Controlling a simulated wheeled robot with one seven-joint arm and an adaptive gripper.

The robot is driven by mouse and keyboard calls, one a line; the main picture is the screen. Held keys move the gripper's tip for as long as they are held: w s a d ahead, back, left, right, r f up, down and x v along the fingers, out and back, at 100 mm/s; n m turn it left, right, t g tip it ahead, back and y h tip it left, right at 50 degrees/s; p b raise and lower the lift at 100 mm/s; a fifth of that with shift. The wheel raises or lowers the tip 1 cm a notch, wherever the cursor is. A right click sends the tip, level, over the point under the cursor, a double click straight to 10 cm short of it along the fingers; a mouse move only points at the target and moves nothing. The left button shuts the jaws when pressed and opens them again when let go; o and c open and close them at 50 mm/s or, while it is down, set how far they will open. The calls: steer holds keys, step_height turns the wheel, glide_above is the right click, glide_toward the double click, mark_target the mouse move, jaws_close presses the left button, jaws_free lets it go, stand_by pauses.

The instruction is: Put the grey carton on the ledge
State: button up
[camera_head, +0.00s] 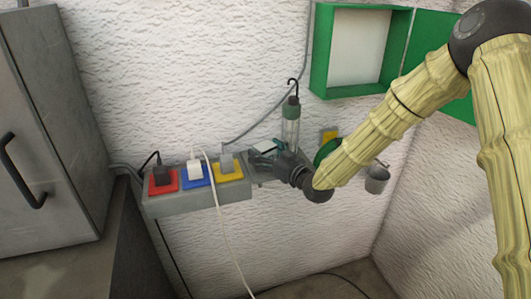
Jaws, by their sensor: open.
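My gripper (258,160) is open, at the right end of the grey wall box, close to the wall. A narrow grey ledge (263,183) shows partly beneath it; the gripper hides much of its top. I cannot make out a grey carton for certain. A small pale item with a dark teal edge (266,146) shows just behind the fingers, mostly hidden. I cannot tell whether the fingers touch it.
The grey wall box (196,201) carries red, blue and yellow sockets with plugs and a hanging white cable (224,235). A lamp tube (291,130) stands behind my gripper. An open green cabinet (320,55) is above. A grey bucket (377,180) hangs right. A metal cabinet (50,130) stands left.

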steer(key=shift+r, duration=0.15)
steer(key=shift+s+d, duration=0.25)
steer(key=b+v, duration=0.2)
steer(key=v, duration=0.9)
steer(key=shift+b, duration=0.35)
steer(key=shift+s+d, duration=0.1)
steer(key=shift+s, duration=0.05)
steer(key=s+d+f+m+g+h, duration=0.2)
steer(key=s+f, duration=0.3)
steer(key=f, duration=0.5)
steer(key=s+d+f+m+g+h, duration=0.1)
steer(key=s+d+f+g+h, duration=0.1)
steer(key=s+f, duration=0.5)
steer(key=s+d+f+m+g+h, duration=0.1)
steer(key=s+f+m+g+h, duration=0.15)
steer(key=f, duration=0.95)
steer(key=s+d+f+m+g+h, duration=0.1)
steer(key=s+d+f+g, duration=0.1)
steer(key=s+f, duration=0.3)
steer(key=s+d+f+m+g+h, duration=0.1)
steer(key=s+d+f, duration=0.4)
steer(key=s, duration=0.9)
steer(key=s+d+f+m+g+h, duration=0.1)
steer(key=s+d+f+g+h, duration=0.2)
steer(key=s, duration=0.7)
steer(key=shift+s+d+f+g, duration=0.25)
steer(key=shift+f+g, duration=0.3)
steer(key=shift+f, duration=0.45)
